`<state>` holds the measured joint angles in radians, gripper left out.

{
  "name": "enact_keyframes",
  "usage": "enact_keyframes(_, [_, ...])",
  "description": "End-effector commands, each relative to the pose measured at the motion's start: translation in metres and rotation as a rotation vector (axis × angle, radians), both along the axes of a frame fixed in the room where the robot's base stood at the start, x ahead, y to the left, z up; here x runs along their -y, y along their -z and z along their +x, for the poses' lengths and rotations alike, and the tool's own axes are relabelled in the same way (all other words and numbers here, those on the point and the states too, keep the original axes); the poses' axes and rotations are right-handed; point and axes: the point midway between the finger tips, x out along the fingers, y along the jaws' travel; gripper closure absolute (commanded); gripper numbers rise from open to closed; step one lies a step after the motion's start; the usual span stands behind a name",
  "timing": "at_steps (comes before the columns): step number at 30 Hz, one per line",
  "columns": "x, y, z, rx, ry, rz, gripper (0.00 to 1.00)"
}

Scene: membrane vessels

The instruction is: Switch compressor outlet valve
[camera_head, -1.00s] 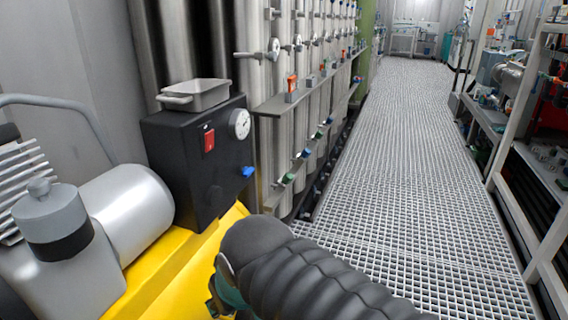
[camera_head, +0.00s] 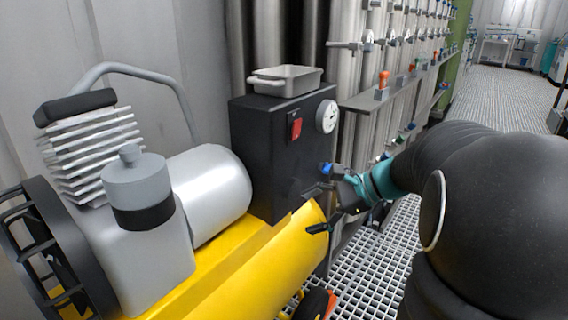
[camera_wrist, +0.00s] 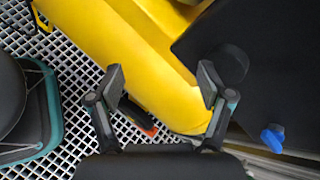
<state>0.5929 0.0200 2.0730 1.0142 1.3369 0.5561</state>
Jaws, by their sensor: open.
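The compressor's black box (camera_head: 262,150) carries a red switch (camera_head: 296,127), a round gauge (camera_head: 327,116) and a blue valve handle (camera_head: 326,168) low on its right side. In the wrist view the blue handle (camera_wrist: 273,138) is at the lower right, outside the fingers, beside the black box (camera_wrist: 270,50). My gripper (camera_head: 314,208) is open and empty, just below the blue handle and above the end of the yellow tank (camera_head: 265,265). In the wrist view my gripper (camera_wrist: 162,82) has its fingers spread over the yellow tank (camera_wrist: 130,50).
A grey tray (camera_head: 287,80) sits on top of the box. Steel vessels with valves and a shelf (camera_head: 372,100) stand behind at the right. The grated floor (camera_head: 365,260) is open beside the tank. The compressor's silver cylinder (camera_head: 210,190) is at the left.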

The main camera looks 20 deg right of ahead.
Motion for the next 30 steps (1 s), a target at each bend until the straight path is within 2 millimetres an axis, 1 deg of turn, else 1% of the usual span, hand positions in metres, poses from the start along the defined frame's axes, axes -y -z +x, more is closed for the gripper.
enact_keyframes(1, [0.024, 0.006, 0.016, -0.021, 0.078, 0.097, 0.21])
enact_keyframes(2, [0.036, 0.006, 0.024, -0.03, 0.121, 0.154, 0.21])
enact_keyframes(3, [0.054, 0.007, 0.034, -0.038, 0.176, 0.232, 0.21])
enact_keyframes(5, [0.082, 0.007, 0.048, -0.045, 0.252, 0.343, 0.21])
enact_keyframes(6, [0.101, 0.008, 0.055, -0.046, 0.299, 0.413, 0.21])
enact_keyframes(8, [0.129, 0.01, 0.063, -0.045, 0.361, 0.509, 0.21])
enact_keyframes(9, [0.146, 0.01, 0.067, -0.041, 0.396, 0.566, 0.21])
enact_keyframes(12, [0.182, 0.013, 0.073, -0.029, 0.464, 0.679, 0.21])
enact_keyframes(15, [0.205, 0.014, 0.075, -0.018, 0.503, 0.751, 0.21])
enact_keyframes(18, [0.215, 0.014, 0.076, -0.012, 0.52, 0.785, 0.21])
enact_keyframes(20, [0.215, 0.014, 0.079, -0.011, 0.523, 0.792, 0.21])
enact_keyframes(23, [0.208, 0.014, 0.087, -0.011, 0.521, 0.792, 0.21])
enact_keyframes(26, [0.197, 0.014, 0.1, -0.011, 0.519, 0.79, 0.21])
enact_keyframes(30, [0.181, 0.014, 0.12, -0.012, 0.519, 0.789, 0.21])
